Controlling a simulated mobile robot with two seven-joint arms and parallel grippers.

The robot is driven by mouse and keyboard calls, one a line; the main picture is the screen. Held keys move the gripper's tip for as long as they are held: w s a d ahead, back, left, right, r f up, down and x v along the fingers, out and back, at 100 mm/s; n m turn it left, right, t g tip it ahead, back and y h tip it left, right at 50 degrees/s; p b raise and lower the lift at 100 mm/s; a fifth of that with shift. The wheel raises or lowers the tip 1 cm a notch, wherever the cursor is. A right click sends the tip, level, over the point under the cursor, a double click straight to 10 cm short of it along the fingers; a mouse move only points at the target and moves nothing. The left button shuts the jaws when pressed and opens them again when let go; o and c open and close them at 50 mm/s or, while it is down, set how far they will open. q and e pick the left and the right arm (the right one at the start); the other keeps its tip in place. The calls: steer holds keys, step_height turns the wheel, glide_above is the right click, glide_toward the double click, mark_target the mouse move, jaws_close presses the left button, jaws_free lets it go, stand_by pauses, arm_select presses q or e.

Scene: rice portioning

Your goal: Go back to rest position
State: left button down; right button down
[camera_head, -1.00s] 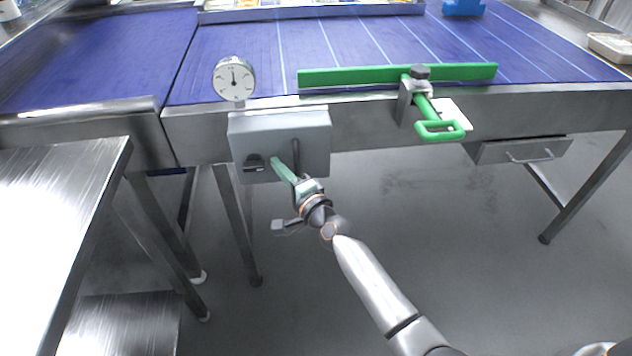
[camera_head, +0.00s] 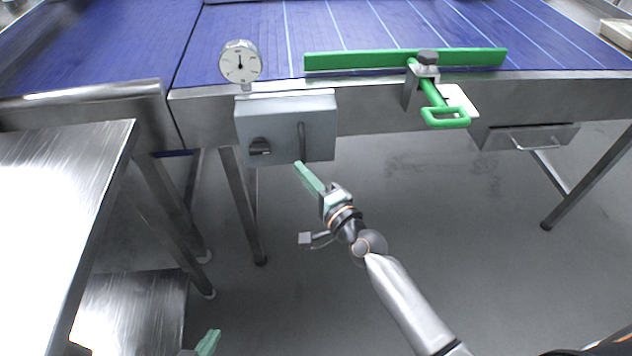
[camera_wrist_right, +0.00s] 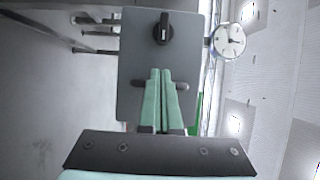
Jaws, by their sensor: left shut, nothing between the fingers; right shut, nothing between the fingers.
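My right gripper (camera_head: 299,167) has green fingers that are shut and empty. It hangs in front of and just below the grey control box (camera_head: 278,105), apart from it. In the right wrist view, the shut fingers (camera_wrist_right: 160,74) point towards the box (camera_wrist_right: 138,60) and its black knob (camera_wrist_right: 163,28). My left gripper (camera_head: 211,338) shows only its green fingers at the bottom edge of the head view; they are shut and empty. The knob also shows in the head view (camera_head: 260,147).
A blue conveyor belt (camera_head: 270,40) runs across the back, with a green guide bar (camera_head: 400,60), a green clamp handle (camera_head: 445,117) and a dial gauge (camera_head: 240,63). A steel table (camera_head: 60,170) stands at left. A drawer (camera_head: 530,137) hangs under the belt frame. Floor space between the legs is clear.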

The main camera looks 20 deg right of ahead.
arm_select(q)
steer(key=shift+s+d+f, duration=0.1)
steer(key=shift+s, duration=0.05)
arm_select(e)
steer(key=shift+v, duration=2.25)
steer(key=shift+f, duration=0.1)
